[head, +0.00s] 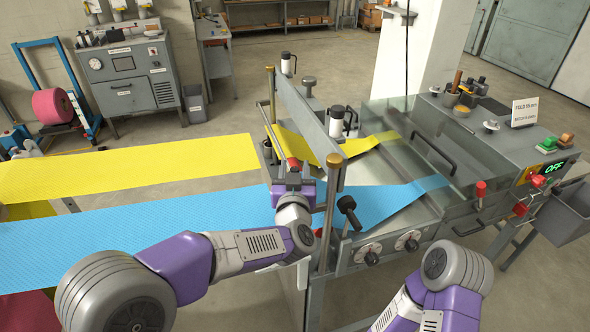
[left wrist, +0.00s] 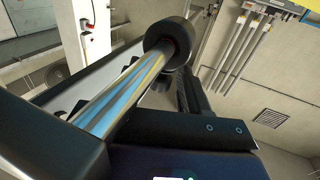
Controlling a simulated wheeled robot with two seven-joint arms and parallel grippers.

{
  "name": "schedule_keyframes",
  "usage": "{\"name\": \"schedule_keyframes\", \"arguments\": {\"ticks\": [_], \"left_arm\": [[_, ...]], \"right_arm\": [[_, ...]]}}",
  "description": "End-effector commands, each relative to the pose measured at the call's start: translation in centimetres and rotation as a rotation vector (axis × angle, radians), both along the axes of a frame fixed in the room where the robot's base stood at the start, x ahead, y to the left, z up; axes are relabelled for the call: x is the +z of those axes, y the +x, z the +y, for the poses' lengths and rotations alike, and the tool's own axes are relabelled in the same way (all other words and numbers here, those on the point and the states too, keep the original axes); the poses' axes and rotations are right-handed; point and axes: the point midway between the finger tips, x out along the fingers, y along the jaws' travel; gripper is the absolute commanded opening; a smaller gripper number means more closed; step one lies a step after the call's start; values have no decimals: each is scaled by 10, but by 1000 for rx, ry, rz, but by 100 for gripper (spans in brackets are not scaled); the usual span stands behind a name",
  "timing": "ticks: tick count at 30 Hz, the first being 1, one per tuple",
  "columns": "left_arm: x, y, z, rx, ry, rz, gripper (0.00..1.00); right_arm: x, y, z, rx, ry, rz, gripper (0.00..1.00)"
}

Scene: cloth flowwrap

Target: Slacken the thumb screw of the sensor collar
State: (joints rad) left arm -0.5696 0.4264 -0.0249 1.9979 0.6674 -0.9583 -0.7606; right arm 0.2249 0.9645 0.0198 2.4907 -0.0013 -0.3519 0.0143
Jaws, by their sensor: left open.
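My left gripper (head: 293,172) is at the front of the wrapping machine, above the blue web (head: 130,220) and beside the upright front post. It is open. In the left wrist view a shiny metal rod (left wrist: 125,92) runs past the dark gripper parts (left wrist: 180,130) to a black round collar-like piece (left wrist: 168,45). I cannot tell whether that piece is the sensor collar, and no thumb screw can be made out. In the head view white-and-black cylinders (head: 337,122) stand by the crossbar. Contact with the rod cannot be told. My right gripper is out of view.
The grey crossbar (head: 308,105) and front post (head: 328,215) stand close to my left gripper. A black-knobbed lever (head: 347,204) is just right of the post. The yellow web (head: 130,167) lies behind the blue one.

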Motion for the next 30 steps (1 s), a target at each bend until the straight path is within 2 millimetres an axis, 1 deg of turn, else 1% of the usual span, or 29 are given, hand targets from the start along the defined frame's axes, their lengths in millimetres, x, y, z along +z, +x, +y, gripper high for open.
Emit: {"name": "schedule_keyframes", "arguments": {"ticks": [5,12,15,19,30], "left_arm": [[1,-19,0,-2,-1,0,45],[1,-58,0,-4,0,-1,45],[1,-69,0,-2,-1,-1,45],[0,-75,1,-1,0,-1,45],[0,-75,1,-1,0,-1,45]], "right_arm": [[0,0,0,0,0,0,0],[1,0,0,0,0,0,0],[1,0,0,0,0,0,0],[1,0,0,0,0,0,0],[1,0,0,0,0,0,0]]}}
